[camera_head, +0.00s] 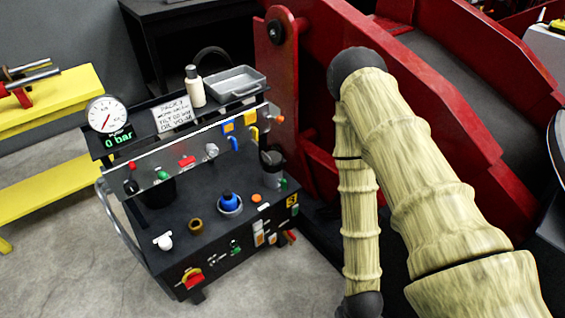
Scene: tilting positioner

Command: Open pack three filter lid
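The black hydraulic pack (197,245) stands on the floor left of centre. A handwritten card (172,115) on its upper shelf seems to begin with "PACK", but the rest is too small to read surely. On the deck is a blue cap (229,201) seated in a light ring. A dark-topped canister (272,170) stands at the deck's right rear. I cannot tell which of these is the filter lid. My arm, in a beige sleeve, hangs at the right of the pack, and its lower end runs out of the bottom edge. My gripper is not in view.
A gauge (107,113) with a "0 bar" display, a white bottle (195,86) and a grey tray (235,84) are on the upper shelf. A clear panel (188,158) with valves crosses above the deck. Red machinery (315,65) stands behind right. Floor at front left is clear.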

